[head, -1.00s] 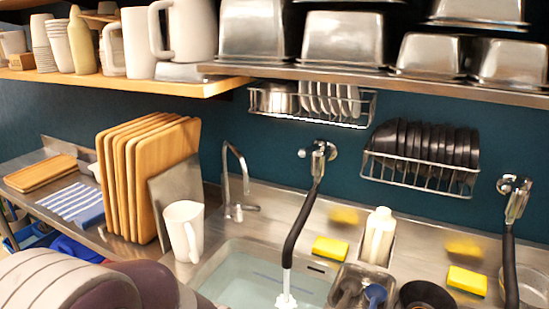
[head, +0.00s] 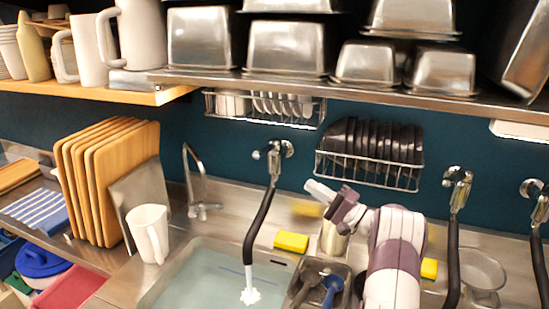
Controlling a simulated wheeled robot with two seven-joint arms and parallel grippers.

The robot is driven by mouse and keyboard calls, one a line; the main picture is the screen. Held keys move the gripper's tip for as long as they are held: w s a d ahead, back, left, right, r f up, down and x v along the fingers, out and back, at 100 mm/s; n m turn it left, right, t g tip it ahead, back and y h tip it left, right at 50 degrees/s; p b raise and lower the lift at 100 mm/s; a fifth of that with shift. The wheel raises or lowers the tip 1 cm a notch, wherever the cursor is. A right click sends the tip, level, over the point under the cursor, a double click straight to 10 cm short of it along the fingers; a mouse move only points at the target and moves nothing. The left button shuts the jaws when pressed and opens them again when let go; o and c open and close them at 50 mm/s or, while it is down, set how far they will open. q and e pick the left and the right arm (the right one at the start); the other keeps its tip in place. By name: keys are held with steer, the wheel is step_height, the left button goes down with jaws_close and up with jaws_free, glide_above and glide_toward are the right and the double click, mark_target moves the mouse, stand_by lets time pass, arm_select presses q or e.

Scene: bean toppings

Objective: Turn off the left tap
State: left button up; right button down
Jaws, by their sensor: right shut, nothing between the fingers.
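The left wall tap (head: 273,151) has a metal body and a black hose (head: 262,222) hanging over the sink. Water runs from the hose end, with white splashing (head: 250,296) in the sink (head: 190,278). My right gripper (head: 314,188) comes in from the lower right, points up and left, and is shut and empty. In the picture it lies right of the hose and below the tap, apart from both. It partly hides the bottle (head: 333,240). My left gripper is not in view.
A curved faucet (head: 193,180) stands left of the hose, with a white jug (head: 148,232) and cutting boards (head: 105,180) further left. A wire rack of dark dishes (head: 370,155) hangs right of the tap. More hose taps (head: 457,180) are further right. A yellow sponge (head: 291,242) lies by the sink.

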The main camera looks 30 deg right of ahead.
mark_target(263, 155)
steer(key=shift+y, duration=0.4)
steer(key=p+x, duration=0.2)
steer(key=x, duration=0.4)
steer(key=p+x, duration=0.3)
steer(key=x, duration=0.3)
steer(key=shift+a+r, duration=0.3)
steer(key=shift+a, duration=0.1)
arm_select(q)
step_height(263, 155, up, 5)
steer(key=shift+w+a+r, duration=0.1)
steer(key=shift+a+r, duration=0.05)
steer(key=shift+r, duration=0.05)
arm_select(e)
steer(key=shift+w+a, duration=0.2)
steer(key=shift+w, duration=0.3)
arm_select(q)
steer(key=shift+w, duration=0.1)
arm_select(e)
steer(key=shift+w+a, duration=0.1)
steer(key=shift+a, duration=0.1)
